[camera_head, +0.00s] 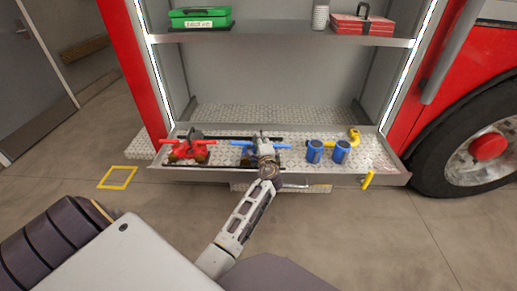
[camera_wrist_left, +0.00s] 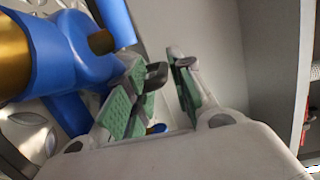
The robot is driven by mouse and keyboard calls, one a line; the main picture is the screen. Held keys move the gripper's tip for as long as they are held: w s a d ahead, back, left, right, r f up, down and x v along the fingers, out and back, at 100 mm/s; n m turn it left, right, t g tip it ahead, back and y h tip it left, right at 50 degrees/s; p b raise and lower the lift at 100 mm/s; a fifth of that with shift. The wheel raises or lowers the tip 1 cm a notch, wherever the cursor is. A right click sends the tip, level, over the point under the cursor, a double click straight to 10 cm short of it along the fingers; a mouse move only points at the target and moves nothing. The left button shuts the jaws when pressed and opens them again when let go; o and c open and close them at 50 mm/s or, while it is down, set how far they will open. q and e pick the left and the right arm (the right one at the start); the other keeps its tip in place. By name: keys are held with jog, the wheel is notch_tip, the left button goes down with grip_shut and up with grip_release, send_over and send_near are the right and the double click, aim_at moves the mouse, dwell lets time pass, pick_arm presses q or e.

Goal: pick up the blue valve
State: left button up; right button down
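The blue valve (camera_head: 246,155) lies on the pulled-out metal tray, partly hidden by my left gripper in the head view. In the left wrist view the blue valve (camera_wrist_left: 75,55) fills the left side, large and close, with a brass-coloured opening. My left gripper (camera_head: 264,151) is over the right part of the valve. In the left wrist view my left gripper (camera_wrist_left: 165,88) has its green-padded fingers apart, with the main blue body beside and beyond one finger. A small blue patch shows low between the fingers. I cannot tell whether they touch the valve. My right gripper is not in view.
A red valve (camera_head: 190,149) lies left on the tray (camera_head: 375,177). Two blue cylindrical fittings (camera_head: 328,151) and a yellow fitting (camera_head: 354,137) stand to the right. The shelf above (camera_head: 280,39) holds a green case (camera_head: 200,17) and a red case (camera_head: 361,25).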

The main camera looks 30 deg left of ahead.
pick_arm(q)
jog(key=shift+w+a+f, duration=0.1)
jog(key=shift+w+a, duration=0.15)
jog(key=shift+d, duration=0.1)
dwell(0.3)
grip_shut()
jog(key=shift+r, duration=0.3)
